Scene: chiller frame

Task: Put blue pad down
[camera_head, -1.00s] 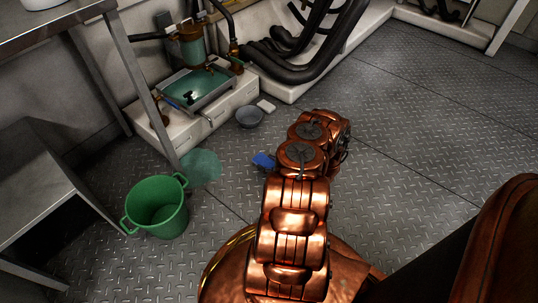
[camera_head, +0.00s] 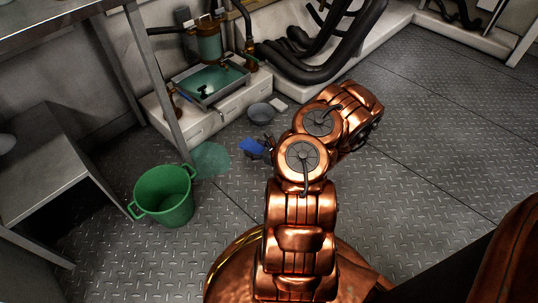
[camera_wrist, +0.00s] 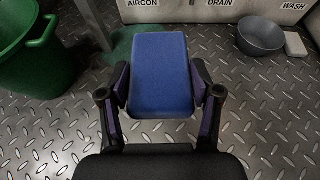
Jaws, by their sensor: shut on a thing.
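The blue pad (camera_wrist: 160,75) is a flat blue block in the middle of the wrist view. My gripper (camera_wrist: 163,92) is shut on it, one finger against each side. The pad's near edge faces my palm. In the head view the blue pad (camera_head: 253,146) shows to the left of my arm, over the floor, with dark finger parts beside it. I cannot tell how high it is above the floor.
A green bucket (camera_head: 163,195) stands at the left, beside a greenish wet patch (camera_head: 211,160). A grey bowl (camera_head: 261,113) and a white block (camera_head: 279,103) lie near the white plinth (camera_head: 215,117). A metal table leg (camera_head: 155,85) stands behind. Open metal floor (camera_head: 440,130) lies right.

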